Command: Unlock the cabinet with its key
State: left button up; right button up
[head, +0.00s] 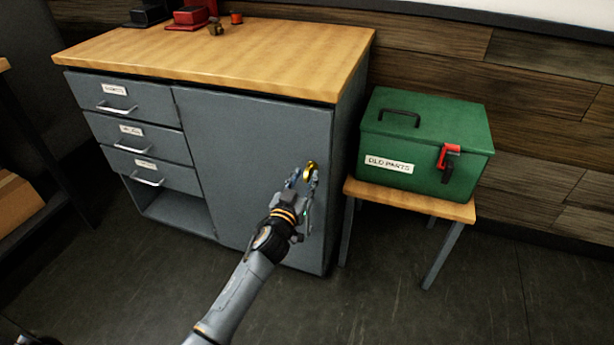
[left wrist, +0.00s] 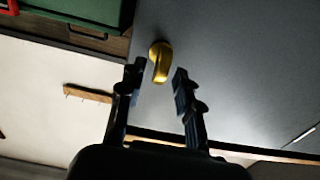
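The grey cabinet (head: 250,140) has a wooden top and a large door, which is shut. A gold piece (head: 311,166), seemingly the key's head or a door knob, is at the right side of the door. It also shows in the left wrist view (left wrist: 160,58), just past the fingertips and between their lines. Whether it sits in a lock cannot be told. My left gripper (head: 303,178) is in front of the door's right side, its fingers spread apart with a gap on both sides of the gold piece. My right gripper is not in view.
Several labelled drawers (head: 130,133) fill the cabinet's left side above an open shelf. A green box (head: 425,135) marked OLD PARTS stands on a small wooden table (head: 410,200) to the right. Red and dark items (head: 190,17) lie on the top. The floor in front is clear.

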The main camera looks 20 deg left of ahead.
pick_arm(q)
jog(key=shift+w, duration=1)
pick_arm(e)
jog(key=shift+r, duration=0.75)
pick_arm(q)
grip_shut()
